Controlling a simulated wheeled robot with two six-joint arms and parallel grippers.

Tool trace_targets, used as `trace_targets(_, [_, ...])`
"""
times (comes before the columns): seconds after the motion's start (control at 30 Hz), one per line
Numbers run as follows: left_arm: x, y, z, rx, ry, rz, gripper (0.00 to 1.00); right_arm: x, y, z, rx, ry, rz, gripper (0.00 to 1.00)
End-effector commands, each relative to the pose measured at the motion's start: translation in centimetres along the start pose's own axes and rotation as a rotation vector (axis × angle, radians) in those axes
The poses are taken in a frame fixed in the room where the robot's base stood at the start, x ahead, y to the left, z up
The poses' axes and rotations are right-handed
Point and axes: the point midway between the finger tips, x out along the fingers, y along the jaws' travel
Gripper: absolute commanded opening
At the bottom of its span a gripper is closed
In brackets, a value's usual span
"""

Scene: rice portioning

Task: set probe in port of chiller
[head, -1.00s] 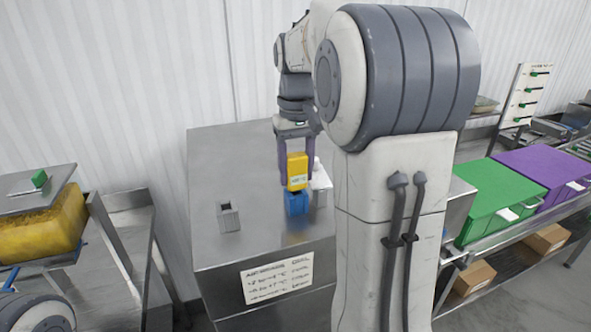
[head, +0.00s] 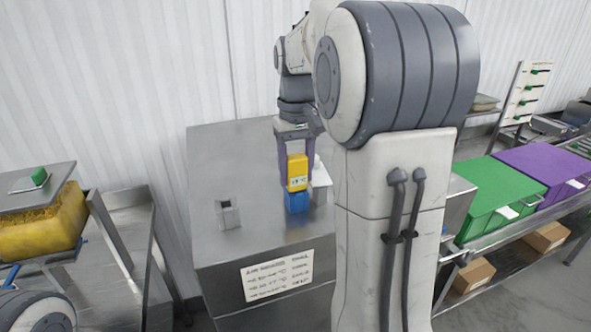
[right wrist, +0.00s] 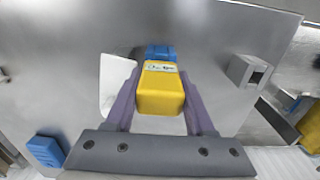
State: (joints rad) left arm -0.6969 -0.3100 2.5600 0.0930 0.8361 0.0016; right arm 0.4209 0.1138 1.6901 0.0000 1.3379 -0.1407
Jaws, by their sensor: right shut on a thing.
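The yellow probe (head: 297,172), with a pale label on its face, is between the purple fingers of my right gripper (head: 296,166). The gripper is shut on it above the steel top of the chiller (head: 262,160). In the right wrist view the probe (right wrist: 160,92) shows large between the fingers. The port (head: 228,214), a small square steel socket, stands on the chiller top to the left of the probe. It also shows in the right wrist view (right wrist: 248,70), at right. The probe's lower end is hidden. My left gripper is out of view.
A blue block (head: 297,202) shows just below the probe; I cannot tell whether they touch. A white piece (head: 321,178) stands beside it. Green (head: 495,195) and purple (head: 545,170) bins sit at right. The chiller top around the port is clear.

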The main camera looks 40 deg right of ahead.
Motion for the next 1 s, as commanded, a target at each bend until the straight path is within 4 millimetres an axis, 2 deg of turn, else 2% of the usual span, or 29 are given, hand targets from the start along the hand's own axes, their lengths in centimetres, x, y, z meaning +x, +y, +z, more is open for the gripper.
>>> trace_targets(0.87, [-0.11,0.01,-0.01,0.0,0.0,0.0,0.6,0.35,0.0,-0.02,0.0,0.0,0.0,0.0])
trace_targets(0.9, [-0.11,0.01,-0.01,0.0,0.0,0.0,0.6,0.35,0.0,-0.02,0.0,0.0,0.0,0.7])
trace_targets(0.97, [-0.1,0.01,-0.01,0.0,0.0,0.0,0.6,0.36,0.0,-0.02,0.0,0.0,0.0,0.89])
trace_targets(1.0, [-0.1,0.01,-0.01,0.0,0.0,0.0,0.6,0.35,0.0,-0.02,0.0,0.0,0.0,0.89])
